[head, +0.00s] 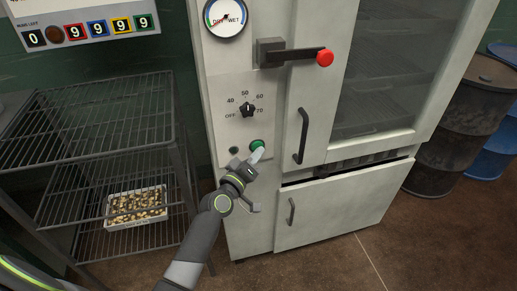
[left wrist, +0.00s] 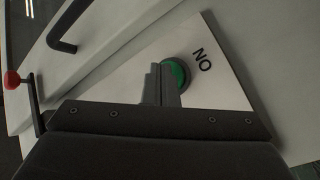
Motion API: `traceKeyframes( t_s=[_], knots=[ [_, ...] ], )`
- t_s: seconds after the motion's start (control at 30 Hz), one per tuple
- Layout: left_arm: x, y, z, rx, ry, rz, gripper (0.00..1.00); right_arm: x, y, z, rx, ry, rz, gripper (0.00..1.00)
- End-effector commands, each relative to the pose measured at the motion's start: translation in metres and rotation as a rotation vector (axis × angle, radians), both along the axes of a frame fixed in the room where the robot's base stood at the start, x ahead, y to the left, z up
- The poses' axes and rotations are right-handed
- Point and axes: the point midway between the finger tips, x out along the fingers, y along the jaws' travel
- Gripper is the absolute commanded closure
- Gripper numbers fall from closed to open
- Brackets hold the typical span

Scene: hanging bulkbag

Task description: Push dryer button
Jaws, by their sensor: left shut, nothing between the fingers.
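The dryer (head: 228,95) is a pale cabinet with a control panel on its front left. A green round button (head: 257,145) sits at the lower right of that panel. My left gripper (head: 257,154) is shut and empty, its fingertips at the green button's lower edge. In the left wrist view, the shut fingers (left wrist: 168,88) overlap the left part of the green button (left wrist: 177,72), beside the printed letters "ON". I cannot tell whether the fingertips touch it. My right gripper is not in view.
A dial (head: 247,109) marked OFF to 70 is above the button, and a small dark button (head: 234,150) is left of it. A red-tipped lever (head: 324,58) and door handle (head: 302,135) project nearby. A wire rack (head: 90,120) holding a tray (head: 137,225) stands left.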

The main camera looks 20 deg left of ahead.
Motion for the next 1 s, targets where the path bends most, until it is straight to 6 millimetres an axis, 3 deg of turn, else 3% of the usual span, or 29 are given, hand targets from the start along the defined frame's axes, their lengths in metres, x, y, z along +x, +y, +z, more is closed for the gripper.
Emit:
traceKeyframes(
  t_s=[0.37,1.0],
  knots=[
    [0.002,0.002,0.001,0.001,-0.003,0.002,1.00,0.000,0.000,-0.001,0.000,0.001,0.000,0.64],
    [-0.011,-0.007,0.000,-0.001,-0.001,0.000,1.00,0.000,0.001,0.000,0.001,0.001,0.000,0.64]
  ],
)
